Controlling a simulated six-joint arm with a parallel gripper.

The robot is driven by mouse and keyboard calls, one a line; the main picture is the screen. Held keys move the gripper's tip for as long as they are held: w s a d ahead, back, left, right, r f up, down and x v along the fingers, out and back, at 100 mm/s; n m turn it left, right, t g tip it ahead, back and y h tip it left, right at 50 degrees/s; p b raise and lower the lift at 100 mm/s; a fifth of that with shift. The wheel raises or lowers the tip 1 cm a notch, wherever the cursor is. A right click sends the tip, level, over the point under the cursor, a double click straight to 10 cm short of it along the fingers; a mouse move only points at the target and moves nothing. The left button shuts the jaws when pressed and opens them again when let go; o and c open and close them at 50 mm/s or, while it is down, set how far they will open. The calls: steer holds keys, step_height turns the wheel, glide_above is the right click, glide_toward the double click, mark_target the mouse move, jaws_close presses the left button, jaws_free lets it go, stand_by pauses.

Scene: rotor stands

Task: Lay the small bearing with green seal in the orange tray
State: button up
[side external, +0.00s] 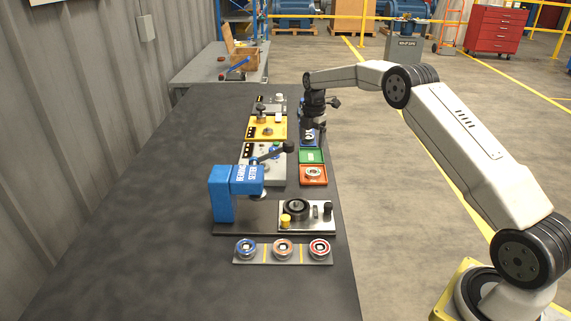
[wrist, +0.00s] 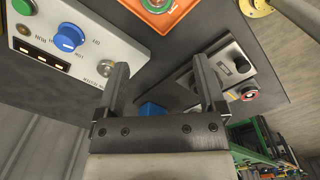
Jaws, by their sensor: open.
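The orange tray (side external: 322,183) is at the near end of a row of coloured trays; its edge also shows at the top of the wrist view (wrist: 146,27). A small metal ring (side external: 313,172) lies in it. In the wrist view this looks like a bearing with a green seal (wrist: 158,4), cut off by the frame edge. My gripper (side external: 314,127) hangs over the blue tray at the far end of that row. In the wrist view my gripper (wrist: 162,80) has its fingers wide apart with nothing between them.
A grey control box with a blue knob (wrist: 67,38) stands left of the trays. The blue bearing setter (side external: 228,196), a fixture plate (side external: 292,224) and a rack (side external: 264,255) of blue, orange and red bearings stand nearer. The green tray (side external: 311,156) adjoins. The bench's left is clear.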

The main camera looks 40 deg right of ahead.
steer(key=s+a+r+m+t, duration=0.1)
steer(key=s+a+r+m, duration=0.2)
steer(key=s+a+m, duration=0.8)
steer(key=s+a+f+m, duration=0.1)
steer(key=s+a+m, duration=0.2)
steer(key=s, duration=0.7)
steer(key=s+a+f+m+t, duration=0.1)
steer(key=s+a+m, duration=0.3)
steer(key=s, duration=0.5)
steer(key=a, duration=0.2)
steer(key=shift+s+a+m, duration=0.3)
steer(key=shift+s+a, duration=0.05)
steer(key=shift+a, duration=0.05)
